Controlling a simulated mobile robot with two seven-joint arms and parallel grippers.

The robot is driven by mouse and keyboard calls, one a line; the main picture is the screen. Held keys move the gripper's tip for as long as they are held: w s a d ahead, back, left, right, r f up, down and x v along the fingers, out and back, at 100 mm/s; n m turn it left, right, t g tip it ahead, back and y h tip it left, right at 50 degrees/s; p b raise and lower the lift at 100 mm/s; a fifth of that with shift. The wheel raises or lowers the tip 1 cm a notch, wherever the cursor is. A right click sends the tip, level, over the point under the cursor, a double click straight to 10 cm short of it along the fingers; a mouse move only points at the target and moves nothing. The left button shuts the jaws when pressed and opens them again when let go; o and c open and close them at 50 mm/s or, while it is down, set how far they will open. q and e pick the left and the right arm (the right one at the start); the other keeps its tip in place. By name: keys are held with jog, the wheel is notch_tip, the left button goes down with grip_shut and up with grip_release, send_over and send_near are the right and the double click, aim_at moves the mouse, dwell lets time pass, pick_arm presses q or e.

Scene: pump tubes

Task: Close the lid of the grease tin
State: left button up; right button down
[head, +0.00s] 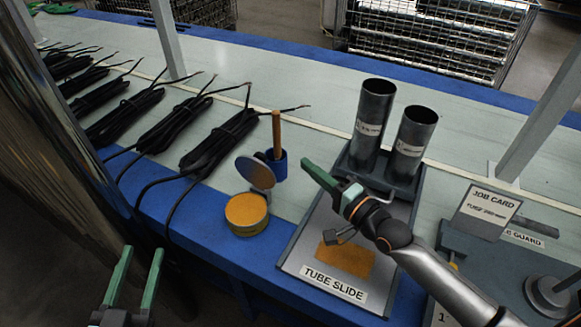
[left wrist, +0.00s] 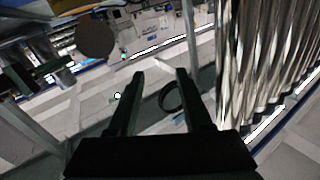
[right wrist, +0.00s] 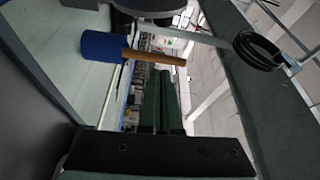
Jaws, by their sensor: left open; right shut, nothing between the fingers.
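The grease tin (head: 246,218) is a round yellow tin near the front blue edge of the bench. My left gripper (head: 141,252) is open and empty, low at the left in front of the bench, well apart from the tin. Its two fingers also show in the left wrist view (left wrist: 160,75). The shut right fingers show in the right wrist view (right wrist: 161,75).
A blue holder (head: 279,165) with an upright wooden handle (head: 276,132) stands just behind the lid; the holder also shows in the right wrist view (right wrist: 102,47). Black cable bundles (head: 220,138) lie left. The tube slide tray (head: 303,250) with two metal tubes (head: 371,120) stands right.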

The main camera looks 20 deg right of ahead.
aim_at(259, 167)
pick_arm(q)
notch_tip(259, 167, up, 11)
jog(key=s+m+t+h+b, duration=0.2)
jog(key=m+t+h, duration=0.1)
jog(key=t+h, duration=0.1)
jog(key=shift+s+d, duration=0.3)
jog(key=shift+d, duration=0.15)
pick_arm(e)
jog(key=w+a, duration=0.5)
jog(key=a, duration=0.1)
jog(key=shift+w+a, duration=0.25)
jog(key=shift+w, duration=0.15)
